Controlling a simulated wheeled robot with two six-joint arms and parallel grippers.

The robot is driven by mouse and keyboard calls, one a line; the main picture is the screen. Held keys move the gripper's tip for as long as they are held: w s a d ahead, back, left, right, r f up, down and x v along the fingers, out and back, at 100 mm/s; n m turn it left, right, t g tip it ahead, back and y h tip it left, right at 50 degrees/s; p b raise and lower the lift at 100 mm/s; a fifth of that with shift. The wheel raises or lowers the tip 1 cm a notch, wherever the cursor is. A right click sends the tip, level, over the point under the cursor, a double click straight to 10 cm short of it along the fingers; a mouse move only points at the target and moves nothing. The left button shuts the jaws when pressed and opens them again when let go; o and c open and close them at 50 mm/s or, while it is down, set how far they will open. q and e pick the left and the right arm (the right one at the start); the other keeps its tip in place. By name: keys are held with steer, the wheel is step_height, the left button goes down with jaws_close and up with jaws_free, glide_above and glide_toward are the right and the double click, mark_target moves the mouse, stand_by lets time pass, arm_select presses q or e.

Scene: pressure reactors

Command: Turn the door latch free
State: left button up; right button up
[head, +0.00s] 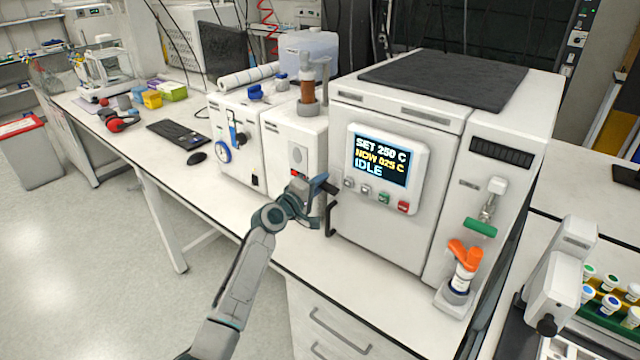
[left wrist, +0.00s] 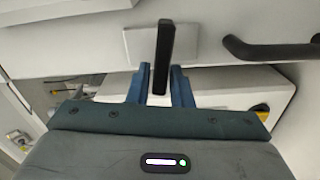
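The oven-like reactor (head: 385,225) has a white front door with a screen reading SET 250 C, NOW 025 C, IDLE. The door latch is a black bar (left wrist: 163,50) on a grey plate (left wrist: 190,42); in the left wrist view it stands nearly upright. My left gripper (head: 318,186) is at the left edge of the door. In the left wrist view its blue fingers (left wrist: 160,85) lie on both sides of the bar, close against it. In the head view the gripper hides part of the latch. My right gripper is out of view.
A black door handle (head: 331,218) is just below the latch; it also shows in the left wrist view (left wrist: 270,48). A green-handled valve (head: 481,227) and an orange-handled valve (head: 464,254) are to the right. White units (head: 292,135) stand left. The bench front is clear.

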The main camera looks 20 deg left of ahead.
arm_select(q)
steer(key=shift+o, duration=1.1)
steer(key=b+v, duration=0.2)
steer(key=v, duration=0.9)
steer(key=shift+w, duration=0.1)
